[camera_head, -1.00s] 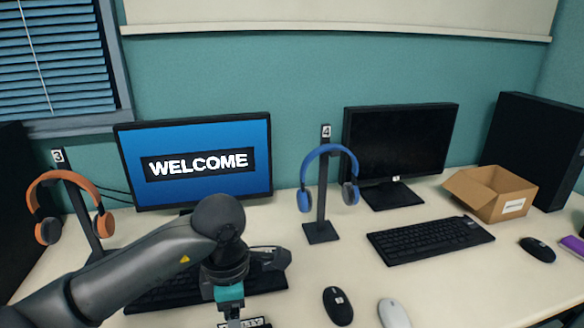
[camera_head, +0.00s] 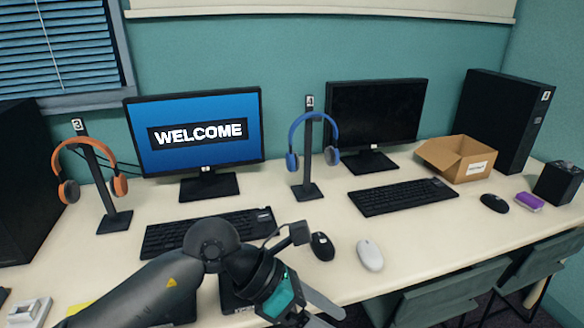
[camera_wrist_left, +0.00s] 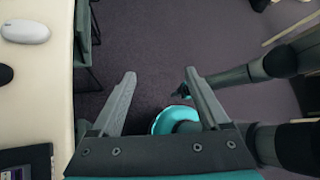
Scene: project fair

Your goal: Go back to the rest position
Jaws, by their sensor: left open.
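My left gripper (camera_head: 325,308) is low in the head view, in front of the desk's front edge. In the left wrist view its two fingers (camera_wrist_left: 160,73) are spread apart with nothing between them. They hang over the dark floor beside the desk. Another dark arm of mine (camera_wrist_left: 250,75) reaches in from the right of the wrist view. Its end is small and partly hidden behind a left finger, so its jaws cannot be made out. My right gripper does not show in the head view.
The desk (camera_head: 420,245) carries a black mouse (camera_head: 322,246) and a white mouse (camera_head: 370,255) near its front edge, close to my left arm. Keyboards, monitors and headphone stands are farther back. Green chairs (camera_head: 440,293) stand at the front right.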

